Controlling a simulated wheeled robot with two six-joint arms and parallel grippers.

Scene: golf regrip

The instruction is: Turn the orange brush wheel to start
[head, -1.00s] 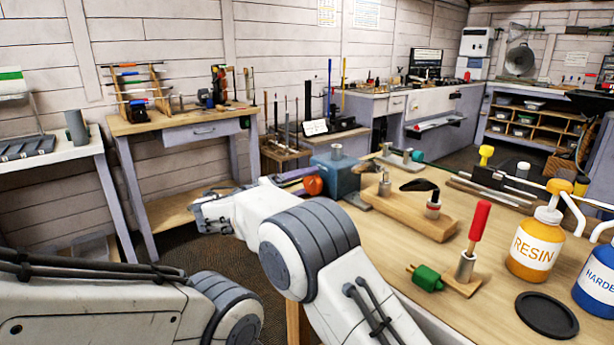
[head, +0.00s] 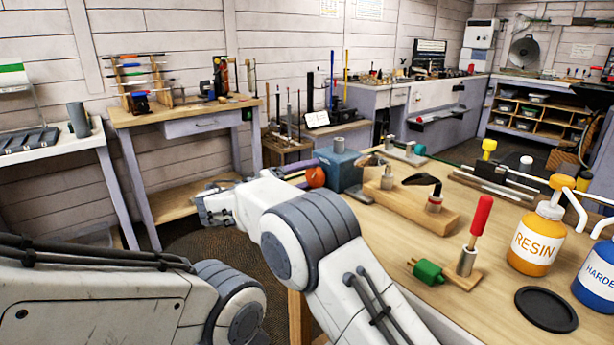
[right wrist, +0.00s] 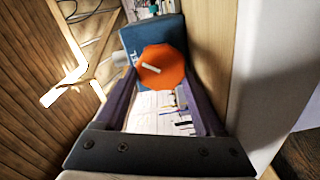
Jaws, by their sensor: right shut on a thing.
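The orange brush wheel (head: 316,177) sits on the near left side of a dark blue box (head: 338,170) on the wooden bench. In the right wrist view the wheel (right wrist: 162,66) is a faceted orange knob with a short white mark, tilted, and the blue box (right wrist: 140,35) is behind it. My right gripper (right wrist: 160,78) has its two purple fingers on either side of the wheel, shut on it. My left gripper is out of view.
A red-handled tool (head: 480,215), a green plug (head: 428,272), a black disc (head: 546,309), a resin bottle (head: 537,240) and a blue hardener bottle (head: 597,280) stand on the bench (head: 390,240).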

